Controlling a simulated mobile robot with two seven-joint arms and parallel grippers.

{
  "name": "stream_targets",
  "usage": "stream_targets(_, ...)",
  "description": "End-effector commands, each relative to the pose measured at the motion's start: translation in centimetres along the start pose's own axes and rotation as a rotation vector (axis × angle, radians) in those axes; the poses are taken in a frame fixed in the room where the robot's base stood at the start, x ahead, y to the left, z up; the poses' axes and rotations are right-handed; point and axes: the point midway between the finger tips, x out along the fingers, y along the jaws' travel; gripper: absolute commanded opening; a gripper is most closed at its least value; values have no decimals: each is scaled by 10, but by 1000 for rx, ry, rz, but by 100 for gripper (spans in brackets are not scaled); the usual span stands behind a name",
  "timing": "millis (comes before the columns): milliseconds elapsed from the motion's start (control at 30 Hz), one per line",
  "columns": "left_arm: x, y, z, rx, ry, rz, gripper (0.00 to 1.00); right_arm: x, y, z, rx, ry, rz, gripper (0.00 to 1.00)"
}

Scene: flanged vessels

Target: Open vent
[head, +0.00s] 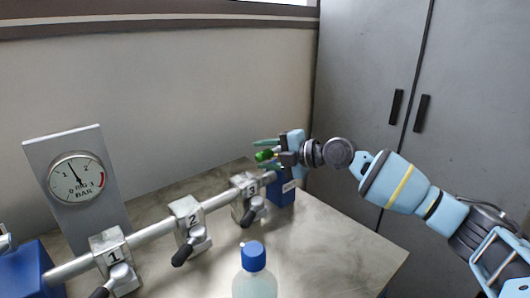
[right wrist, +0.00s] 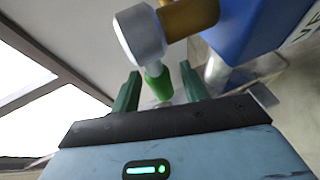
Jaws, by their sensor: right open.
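The vent's small green handle (head: 263,155) shows near the right end of the pipe, at my right gripper (head: 268,154). In the right wrist view the green handle (right wrist: 158,84) is between the two dark green fingers of my right gripper (right wrist: 160,88), which are open, one on each side with a gap visible. The handle hangs from a silver valve body (right wrist: 140,36) on a brass stub (right wrist: 190,17).
A metal pipe (head: 152,232) carries valve blocks 1 (head: 110,252), 2 (head: 187,216) and 3 (head: 246,185) with black levers. A pressure gauge (head: 76,178) stands behind left. A blue-capped bottle (head: 254,270) is in front. The table's right side (head: 345,240) is clear.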

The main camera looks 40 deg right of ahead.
Motion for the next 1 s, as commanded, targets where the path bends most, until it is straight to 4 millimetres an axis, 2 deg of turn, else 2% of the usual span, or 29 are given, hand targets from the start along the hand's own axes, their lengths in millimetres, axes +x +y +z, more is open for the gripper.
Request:
stream_targets(367, -1, 0, 3, -1, -7, 0, 89, 6, -1, 0, -1, 0, -1, 45)
stream_targets(700, -1, 0, 3, -1, -5, 0, 89, 6, -1, 0, -1, 0, -1, 2)
stream_targets(1000, -1, 0, 0, -1, 0, 0, 89, 6, -1, 0, 0, 0, -2, 0)
